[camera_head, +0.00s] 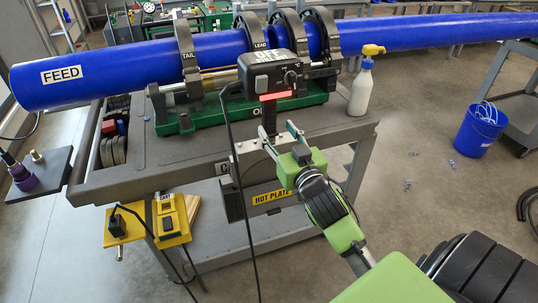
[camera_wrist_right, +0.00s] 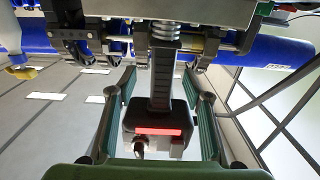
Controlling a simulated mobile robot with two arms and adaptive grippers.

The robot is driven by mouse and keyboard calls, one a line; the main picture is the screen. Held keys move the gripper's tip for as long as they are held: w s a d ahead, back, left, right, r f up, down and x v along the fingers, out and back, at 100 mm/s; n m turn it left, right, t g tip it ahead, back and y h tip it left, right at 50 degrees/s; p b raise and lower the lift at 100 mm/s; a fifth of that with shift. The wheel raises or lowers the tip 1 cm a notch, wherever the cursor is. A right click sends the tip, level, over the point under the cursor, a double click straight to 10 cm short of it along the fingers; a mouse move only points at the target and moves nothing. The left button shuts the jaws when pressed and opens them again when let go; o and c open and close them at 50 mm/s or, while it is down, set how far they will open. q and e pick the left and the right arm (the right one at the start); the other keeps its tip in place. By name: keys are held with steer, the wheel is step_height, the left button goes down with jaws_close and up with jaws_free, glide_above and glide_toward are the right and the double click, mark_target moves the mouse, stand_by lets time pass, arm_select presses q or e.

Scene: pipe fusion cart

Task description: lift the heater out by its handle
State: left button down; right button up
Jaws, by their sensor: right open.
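The heater has a black control box (camera_head: 272,75) marked OFF with a lit red strip. Its black handle (camera_head: 269,116) runs down from the box toward the grey holder labelled HOT PLATE (camera_head: 238,198). My right gripper (camera_head: 278,130) is open at the handle's lower part, with its fingers apart. In the right wrist view, the ribbed handle (camera_wrist_right: 162,82) and the box with the red strip (camera_wrist_right: 158,122) appear between the two fingers (camera_wrist_right: 158,75). Neither finger visibly grips the handle, and how deep it sits between them is unclear. The plate inside the holder is hidden. My left gripper is out of view.
A blue pipe (camera_head: 130,68) lies clamped in the green fusion machine (camera_head: 215,118) above the cart (camera_head: 155,150). A white spray bottle (camera_head: 361,90) stands to the right of the heater box. A black cable (camera_head: 229,135) hangs from the box. Yellow socket boxes (camera_head: 172,218) hang at the cart's front.

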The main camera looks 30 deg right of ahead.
mark_target(271, 124)
steer(key=x, duration=0.4)
steer(key=p+x, duration=0.1)
steer(key=shift+w+a+f, duration=0.1)
steer(key=shift+w+a, duration=0.1)
steer(key=shift+w, duration=0.3)
steer(key=shift+s, duration=0.1)
